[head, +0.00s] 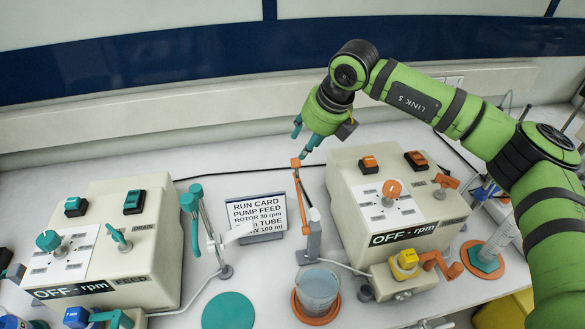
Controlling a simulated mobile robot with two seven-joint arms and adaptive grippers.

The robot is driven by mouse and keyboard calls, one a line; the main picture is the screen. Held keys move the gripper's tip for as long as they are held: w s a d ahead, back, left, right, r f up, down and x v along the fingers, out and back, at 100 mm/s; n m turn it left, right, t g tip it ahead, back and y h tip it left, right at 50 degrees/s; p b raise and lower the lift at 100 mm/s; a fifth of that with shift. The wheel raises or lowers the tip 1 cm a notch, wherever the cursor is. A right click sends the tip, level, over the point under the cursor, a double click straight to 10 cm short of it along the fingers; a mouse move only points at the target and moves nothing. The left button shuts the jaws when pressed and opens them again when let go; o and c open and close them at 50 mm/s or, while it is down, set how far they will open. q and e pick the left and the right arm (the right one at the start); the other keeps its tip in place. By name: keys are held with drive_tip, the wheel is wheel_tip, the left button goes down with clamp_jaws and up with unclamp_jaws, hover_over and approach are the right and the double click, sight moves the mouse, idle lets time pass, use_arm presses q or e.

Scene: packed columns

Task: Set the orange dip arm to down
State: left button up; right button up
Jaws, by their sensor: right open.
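The orange dip arm (302,190) stands on a small grey post between the two pump boxes. It points up, nearly upright, with its orange tip at the top. A clear beaker (318,287) sits on an orange disc (298,310) in front of the post. My right gripper (303,140) is open, with teal fingertips just above the arm's tip. I cannot tell whether a fingertip touches it. My left gripper is not in view.
A teal-topped arm (193,205) on its own stand is left of the run card (256,217). A teal disc (228,311) lies empty. The left pump box (150,260) and right pump box (345,190) flank the dip arm. A cylinder (497,241) stands at right.

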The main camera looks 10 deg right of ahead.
sight(297, 159)
drive_tip(key=p+x, duration=0.2)
drive_tip(key=x, duration=0.5)
drive_tip(key=shift+s+p, duration=0.15)
drive_tip(key=shift+p, duration=0.2)
drive_tip(key=shift+f, duration=0.45)
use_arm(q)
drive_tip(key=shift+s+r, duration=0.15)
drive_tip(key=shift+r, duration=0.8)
use_arm(e)
clamp_jaws()
